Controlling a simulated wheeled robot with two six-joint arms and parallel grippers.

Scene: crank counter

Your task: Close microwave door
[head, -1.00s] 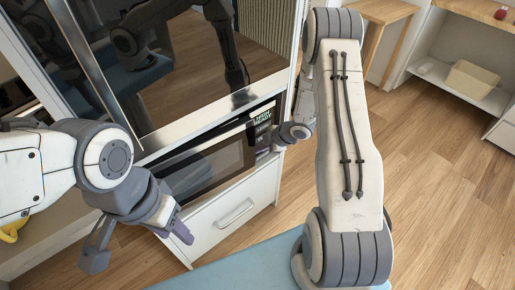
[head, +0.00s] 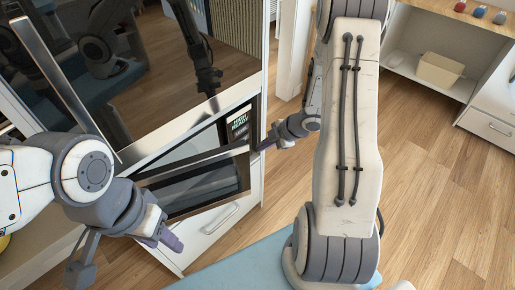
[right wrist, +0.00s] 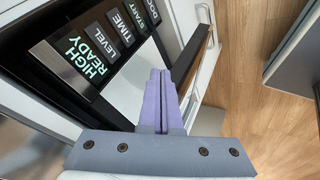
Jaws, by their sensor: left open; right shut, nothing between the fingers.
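The microwave (head: 239,124), a dark built-in unit with a lit "HIGH READY" panel, sits below a large dark glass front. Its panel (right wrist: 88,60) fills the upper left of the right wrist view. The microwave door (head: 203,184), a dark window in a frame, stands ajar, with a pale gap behind its upper edge. My right gripper (head: 262,146) is shut and empty at the door's right edge; its purple fingers (right wrist: 160,82) are close to the door's edge, but contact is unclear. My left gripper (head: 122,255) is open and empty, in front of the door's lower left.
A white drawer (head: 222,217) with a bar handle is under the microwave. A light blue surface (head: 235,266) lies at the bottom. Wooden floor (head: 433,190) is open to the right. A shelf with a beige box (head: 440,70) and several small objects stands at the back right.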

